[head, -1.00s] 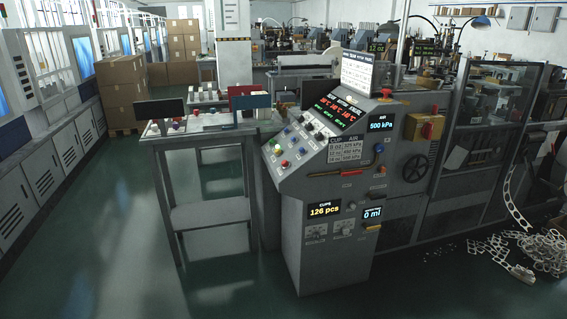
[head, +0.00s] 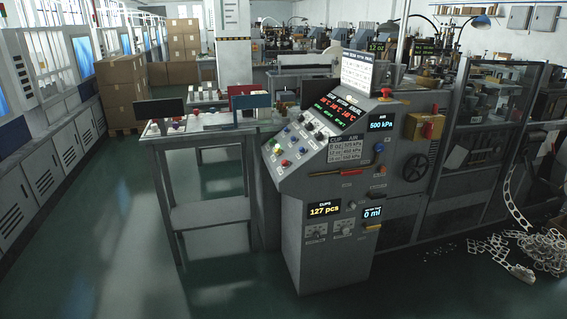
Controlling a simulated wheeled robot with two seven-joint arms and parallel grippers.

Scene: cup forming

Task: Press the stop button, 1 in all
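The control console (head: 330,240) stands in the middle of the view with a sloped panel (head: 300,170) facing me. A small red button (head: 285,163) sits low on that panel, among several coloured buttons and knobs. A red mushroom-shaped knob (head: 386,92) stands on top of the console, right of the white sheet. Another red knob (head: 428,131) is on a yellow-brown box on the machine. The labels are too small to tell which is the stop button. Neither of my grippers is in view.
A grey metal table (head: 211,214) with small items stands left of the console. White scrap strips (head: 545,247) lie on the floor at right. Stacked cardboard boxes (head: 127,85) stand at the back left. The green floor (head: 110,250) at left is clear.

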